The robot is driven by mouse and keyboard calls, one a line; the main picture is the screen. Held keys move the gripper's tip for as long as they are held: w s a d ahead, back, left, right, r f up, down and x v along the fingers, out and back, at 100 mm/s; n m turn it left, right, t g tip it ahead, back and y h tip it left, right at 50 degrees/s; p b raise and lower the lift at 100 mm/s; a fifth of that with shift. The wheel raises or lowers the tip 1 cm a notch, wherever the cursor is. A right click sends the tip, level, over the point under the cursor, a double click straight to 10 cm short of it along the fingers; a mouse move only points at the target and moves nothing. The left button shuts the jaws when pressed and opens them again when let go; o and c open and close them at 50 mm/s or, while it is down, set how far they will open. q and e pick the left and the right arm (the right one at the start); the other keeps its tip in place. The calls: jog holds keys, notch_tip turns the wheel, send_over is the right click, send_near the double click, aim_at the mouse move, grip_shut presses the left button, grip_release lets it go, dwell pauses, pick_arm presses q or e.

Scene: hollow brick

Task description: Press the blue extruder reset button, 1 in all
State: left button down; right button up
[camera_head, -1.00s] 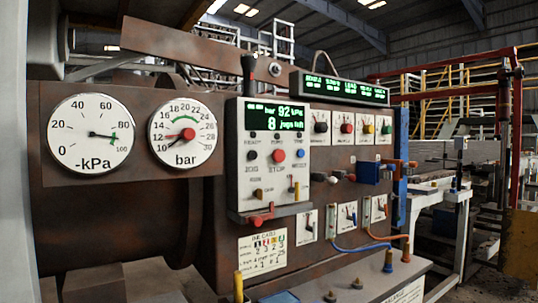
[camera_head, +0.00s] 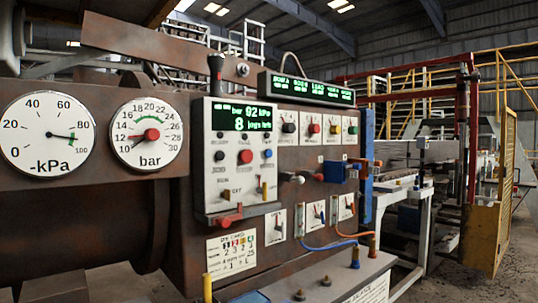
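The grey control box (camera_head: 237,183) stands on the front of the rusty brown machine. A small round blue button (camera_head: 267,153) is at the right of its button row. A larger red button (camera_head: 245,157) sits in the middle of that row, and a dark button (camera_head: 220,156) is at its left. The label over the blue button is too small to read surely. Nothing covers the blue button. Neither of my grippers is in view.
A green display (camera_head: 241,117) tops the box, and a red handle (camera_head: 230,215) juts out below it. Black and white knobs (camera_head: 289,177) and a blue block (camera_head: 335,171) stick out to the right. Two dial gauges (camera_head: 147,135) are at left. A yellow gate (camera_head: 488,225) stands far right.

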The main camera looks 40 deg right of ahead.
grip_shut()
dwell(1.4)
